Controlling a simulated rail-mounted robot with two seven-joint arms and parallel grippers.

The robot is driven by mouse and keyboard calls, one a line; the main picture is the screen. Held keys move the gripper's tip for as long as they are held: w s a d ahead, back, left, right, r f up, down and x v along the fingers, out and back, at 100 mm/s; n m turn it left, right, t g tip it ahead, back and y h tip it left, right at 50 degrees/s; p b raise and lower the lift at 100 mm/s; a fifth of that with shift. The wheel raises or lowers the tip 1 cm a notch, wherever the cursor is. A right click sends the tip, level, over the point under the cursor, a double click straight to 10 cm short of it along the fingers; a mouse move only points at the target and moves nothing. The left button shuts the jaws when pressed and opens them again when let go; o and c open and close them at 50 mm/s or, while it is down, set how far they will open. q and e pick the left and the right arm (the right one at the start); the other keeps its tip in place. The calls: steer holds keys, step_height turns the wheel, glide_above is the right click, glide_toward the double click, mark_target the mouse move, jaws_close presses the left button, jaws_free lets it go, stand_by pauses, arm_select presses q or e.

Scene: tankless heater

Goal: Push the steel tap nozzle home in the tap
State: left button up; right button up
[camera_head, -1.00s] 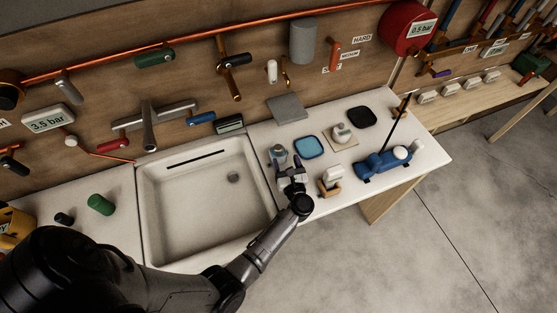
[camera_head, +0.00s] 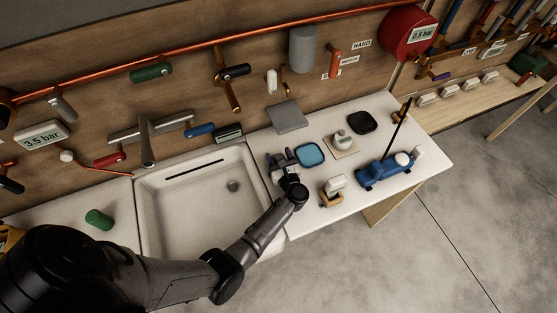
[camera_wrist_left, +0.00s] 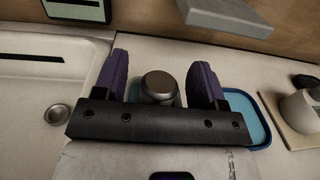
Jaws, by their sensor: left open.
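The steel tap (camera_head: 147,140) is on the wooden wall above the sink, with its spout pointing down and forward. My left gripper (camera_head: 283,163) is over the counter just right of the sink, far to the right of the tap. In the left wrist view, its purple-padded fingers (camera_wrist_left: 160,76) are spread apart. A grey steel cylinder, seemingly the nozzle (camera_wrist_left: 158,86), shows between them with gaps on both sides. Its lower part is hidden behind the gripper's dark bar. The head view does not show it clearly behind the gripper. My right gripper is out of view.
The white sink (camera_head: 205,238) lies between tap and gripper. Beside the gripper are a blue tray (camera_head: 310,154), a wooden-handled white item (camera_head: 332,190), a board with a pot (camera_head: 342,143) and a blue tool (camera_head: 388,170). A grey slab (camera_head: 287,116) is behind.

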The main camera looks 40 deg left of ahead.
arm_select(q)
steer(key=shift+s+d, duration=0.1)
steer(key=shift+d, duration=0.1)
steer(key=shift+c, duration=0.4)
steer(key=c, duration=1.1)
